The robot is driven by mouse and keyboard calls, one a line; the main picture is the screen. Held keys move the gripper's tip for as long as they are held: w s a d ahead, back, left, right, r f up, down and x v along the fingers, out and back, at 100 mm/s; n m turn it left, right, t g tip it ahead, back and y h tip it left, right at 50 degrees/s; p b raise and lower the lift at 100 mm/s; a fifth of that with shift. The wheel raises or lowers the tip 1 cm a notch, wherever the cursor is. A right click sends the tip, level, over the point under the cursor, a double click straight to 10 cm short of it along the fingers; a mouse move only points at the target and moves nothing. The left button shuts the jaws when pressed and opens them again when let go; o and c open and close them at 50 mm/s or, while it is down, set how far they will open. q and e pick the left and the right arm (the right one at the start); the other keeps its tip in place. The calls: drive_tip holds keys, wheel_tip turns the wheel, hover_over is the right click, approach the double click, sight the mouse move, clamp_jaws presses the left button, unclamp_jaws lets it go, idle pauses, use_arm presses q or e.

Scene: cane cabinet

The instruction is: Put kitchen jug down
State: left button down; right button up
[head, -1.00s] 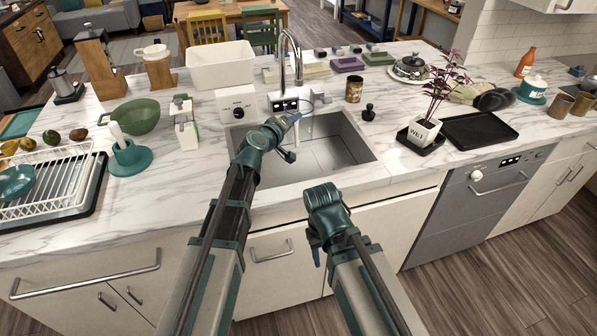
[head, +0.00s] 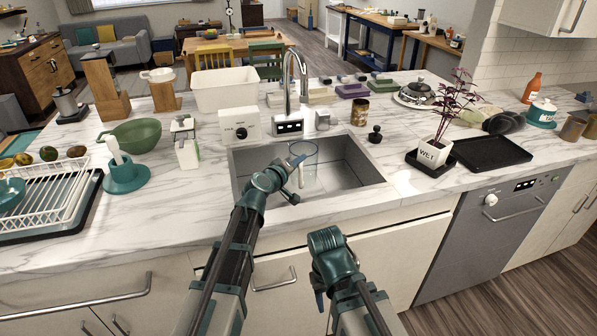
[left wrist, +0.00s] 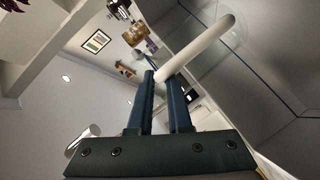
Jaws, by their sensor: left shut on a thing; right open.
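The kitchen jug (head: 309,172) is a clear, see-through vessel with a bluish rim, over the sink basin (head: 352,172). Whether its base touches the basin floor is hard to tell. My left gripper (head: 291,180) is at the jug's left side. In the left wrist view, its two fingers (left wrist: 165,90) are shut on the pale, curved handle of the jug (left wrist: 205,45); the clear body is faint beyond. My right gripper (head: 320,296) hangs lower, in front of the cabinet fronts below the counter, open and away from the jug.
The faucet (head: 290,85) rises behind the basin. A white control box (head: 240,126), a soap bottle (head: 186,150) and a teal holder (head: 126,174) stand left of it. A black stopper (head: 375,134), a potted plant (head: 434,152) and a black tray (head: 491,152) stand right. Marble counter around the sink is partly clear.

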use_arm(q)
drive_tip(key=shift+f, duration=0.6)
use_arm(e)
drive_tip(key=shift+f, duration=0.7)
use_arm(q)
drive_tip(key=shift+f+b, duration=0.65)
drive_tip(key=shift+b, duration=0.15)
drive_tip(key=c, duration=0.8)
unclamp_jaws()
drive_tip(key=shift+c, duration=0.2)
drive_tip(key=shift+r, duration=0.1)
use_arm(e)
drive_tip(key=shift+f, duration=0.5)
